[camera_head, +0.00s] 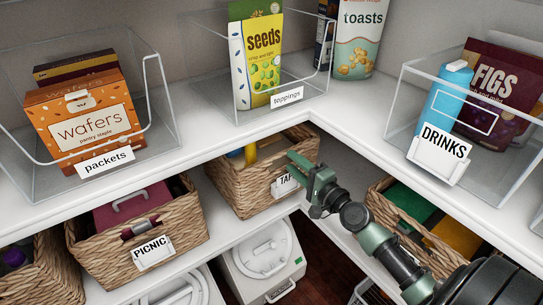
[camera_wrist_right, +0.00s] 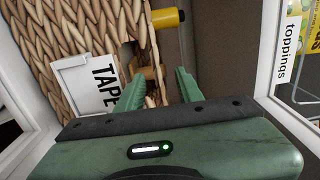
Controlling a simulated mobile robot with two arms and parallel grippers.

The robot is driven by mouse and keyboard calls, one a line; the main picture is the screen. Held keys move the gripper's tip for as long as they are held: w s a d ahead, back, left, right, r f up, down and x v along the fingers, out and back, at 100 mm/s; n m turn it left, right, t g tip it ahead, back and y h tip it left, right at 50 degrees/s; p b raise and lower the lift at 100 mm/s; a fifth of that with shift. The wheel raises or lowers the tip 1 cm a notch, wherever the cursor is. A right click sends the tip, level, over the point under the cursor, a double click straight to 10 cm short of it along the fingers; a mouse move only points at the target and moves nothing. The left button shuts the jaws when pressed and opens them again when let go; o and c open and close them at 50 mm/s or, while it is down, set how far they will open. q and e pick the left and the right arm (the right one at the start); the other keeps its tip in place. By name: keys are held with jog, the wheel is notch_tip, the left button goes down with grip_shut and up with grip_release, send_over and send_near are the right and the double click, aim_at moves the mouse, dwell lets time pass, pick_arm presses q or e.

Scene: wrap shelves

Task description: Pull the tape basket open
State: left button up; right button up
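The tape basket (camera_head: 243,185) is woven wicker and stands on the lower shelf near the inner corner, under the upper shelf. Its TAPE label (camera_head: 285,183) is partly hidden by my right gripper; the label also shows large in the right wrist view (camera_wrist_right: 88,85). My right gripper (camera_head: 298,168) is at the basket's front rim. In the right wrist view its fingers (camera_wrist_right: 158,82) are apart, with the woven rim between them and space beside the right finger. A yellow roll (camera_wrist_right: 166,18) shows inside the basket. My left gripper is not in view.
The upper shelf edge (camera_head: 225,142) runs close above the basket. The PICNIC basket (camera_head: 140,245) stands to its left, another wicker basket (camera_head: 385,205) to its right. A white lidded container (camera_head: 262,255) is below. Clear bins stand on the upper shelf.

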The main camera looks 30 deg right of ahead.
jog(key=w, duration=0.8)
jog(key=shift+w+a+f, duration=0.15)
jog(key=shift+w+a, duration=0.2)
grip_shut()
dwell(1.0)
